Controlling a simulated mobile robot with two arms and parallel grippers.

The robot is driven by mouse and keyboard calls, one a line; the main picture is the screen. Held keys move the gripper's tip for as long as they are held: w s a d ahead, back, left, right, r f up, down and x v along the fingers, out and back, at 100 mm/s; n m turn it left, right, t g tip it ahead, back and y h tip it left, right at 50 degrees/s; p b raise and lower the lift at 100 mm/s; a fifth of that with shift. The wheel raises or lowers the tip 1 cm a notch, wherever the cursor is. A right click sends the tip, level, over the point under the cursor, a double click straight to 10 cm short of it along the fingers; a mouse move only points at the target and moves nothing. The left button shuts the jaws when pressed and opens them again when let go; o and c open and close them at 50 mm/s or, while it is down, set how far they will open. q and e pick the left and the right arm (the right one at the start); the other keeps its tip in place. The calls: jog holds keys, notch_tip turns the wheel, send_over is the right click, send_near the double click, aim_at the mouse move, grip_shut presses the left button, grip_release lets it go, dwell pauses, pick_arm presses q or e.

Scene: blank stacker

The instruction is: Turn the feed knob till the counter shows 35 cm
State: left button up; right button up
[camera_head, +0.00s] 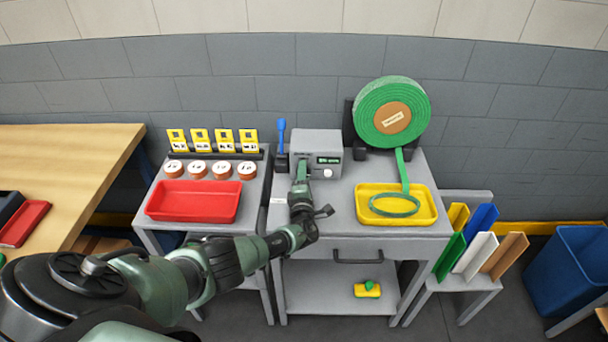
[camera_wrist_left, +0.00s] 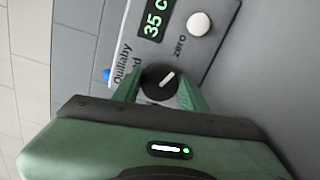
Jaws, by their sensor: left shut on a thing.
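The grey feed machine (camera_head: 316,146) stands at the back of the middle table. My left gripper (camera_head: 301,172) reaches the machine's front. In the left wrist view its green fingers are shut on the black feed knob (camera_wrist_left: 159,82), one on each side. The knob's white pointer line is tilted. The knob is hidden by the gripper in the head view. My right gripper is out of view.
A white zero button (camera_wrist_left: 199,24) sits beside the counter. A blue-handled lever (camera_head: 282,130) stands left of the machine. A green roll (camera_head: 372,115) feeds a strip into a yellow tray (camera_head: 364,214). A red tray (camera_head: 160,213) lies on the left table.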

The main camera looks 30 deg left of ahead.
pick_arm(q)
jog(key=o, duration=1.4)
jog(key=shift+s, duration=0.1)
jog(key=shift+s+d+p, duration=0.25)
jog(key=shift+s+p, duration=0.05)
jog(key=shift+p, duration=0.05)
jog(key=p+v, duration=0.1)
jog(key=v, duration=0.6)
jog(key=shift+p, duration=0.35)
jog(key=shift+f, duration=0.1)
